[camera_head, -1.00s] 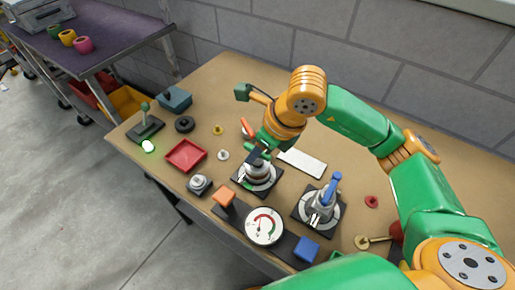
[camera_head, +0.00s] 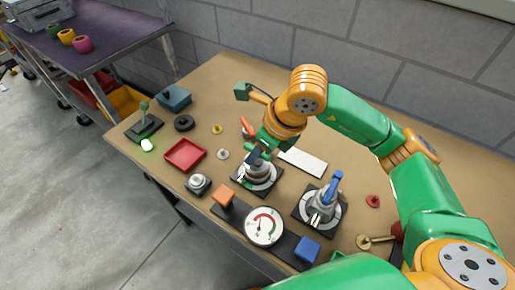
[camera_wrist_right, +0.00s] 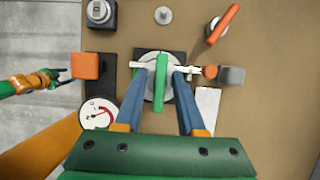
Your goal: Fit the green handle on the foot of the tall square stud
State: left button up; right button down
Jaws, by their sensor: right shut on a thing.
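My right gripper (camera_wrist_right: 162,72) is shut on the green handle (camera_wrist_right: 161,85), a straight bar between its two blue fingers in the right wrist view. They are over a round grey fitting on a black square plate (camera_wrist_right: 145,55). In the head view the right gripper (camera_head: 257,160) hides most of this fitting, whose black plate (camera_head: 240,178) shows below it. The square stud is hidden under the handle and fingers, so I cannot tell whether the handle touches it. My left gripper (camera_wrist_right: 58,78) shows at the left of the wrist view; its opening is unclear.
A fitting with a blue handle (camera_head: 332,187) stands to the right, an orange-handled one (camera_head: 246,123) behind. The orange block (camera_head: 223,194), gauge (camera_head: 264,226) and blue block (camera_head: 307,250) line the front. A red tray (camera_head: 185,155) lies left, a white plate (camera_head: 305,162) behind right.

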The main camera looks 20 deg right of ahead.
jog(key=shift+f+b, duration=0.25)
jog(key=shift+b, duration=0.1)
jog(key=shift+c, duration=2.1)
grip_release()
jog(key=shift+o, duration=0.2)
jog(key=shift+o, duration=1.4)
jog(key=shift+r, duration=0.1)
notch_tip(320, 180, up, 8)
jog(key=p, duration=0.5)
jog(key=shift+f+p, duration=0.25)
jog(key=shift+p, duration=0.05)
jog(key=shift+f, duration=0.1)
